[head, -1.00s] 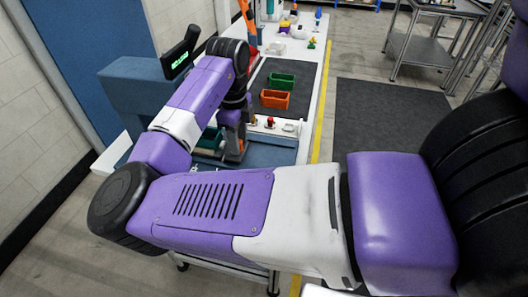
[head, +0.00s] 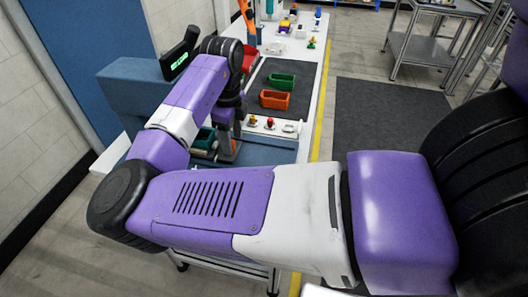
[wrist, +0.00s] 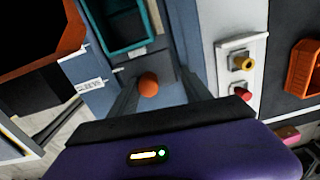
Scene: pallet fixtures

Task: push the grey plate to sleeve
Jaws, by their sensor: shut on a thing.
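The grey plate (wrist: 161,68) lies ahead of my gripper in the wrist view, with an orange round knob (wrist: 148,85) at its near end. A teal open bin (wrist: 149,32) stands on its far part. My gripper (wrist: 160,90) is shut on the knob, with one finger on each side. A white label reading SLEEVE (wrist: 90,85) is on the blue-grey surface left of the knob. In the head view my gripper (head: 228,152) is low beside the teal bin (head: 204,140), and my arm partly hides the plate.
A white strip with small knobs, one yellow (wrist: 244,63) and one red (wrist: 243,92), runs to the right. An orange bin (head: 275,99) and a green bin (head: 281,80) stand on the dark mat beyond. A blue-grey post with a lit display (head: 180,63) stands left of my arm.

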